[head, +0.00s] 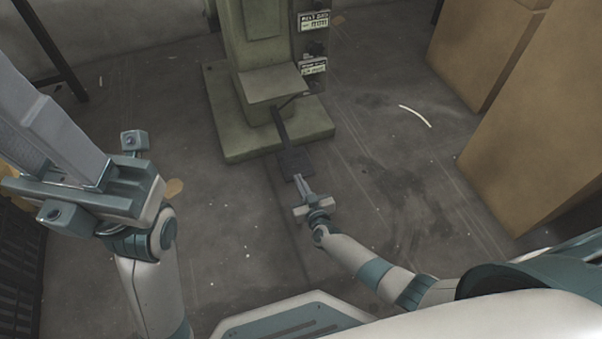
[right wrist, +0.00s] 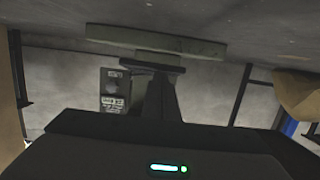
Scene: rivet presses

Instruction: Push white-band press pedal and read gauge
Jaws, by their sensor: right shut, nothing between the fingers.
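A green press (head: 255,90) stands upright on its base plate, its top cut off by the frame edge. I see no white band on the visible part. Its dark pedal (head: 297,160) lies low in front of the base, on a dark lever. My right gripper (head: 298,178) is shut and empty, its tips at the pedal's near edge; I cannot tell whether they touch. A box with gauge labels (head: 313,45) is on the press's right side; it also shows in the right wrist view (right wrist: 115,92), too small to read. My left gripper (head: 50,115) is raised at the left, its opening unclear.
Large brown boxes (head: 545,110) stand at the right. A dark crate (head: 18,265) is at the lower left edge. A dark metal leg (head: 55,55) stands at the upper left. A thin white strip (head: 415,116) lies on the floor. The floor around the pedal is clear.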

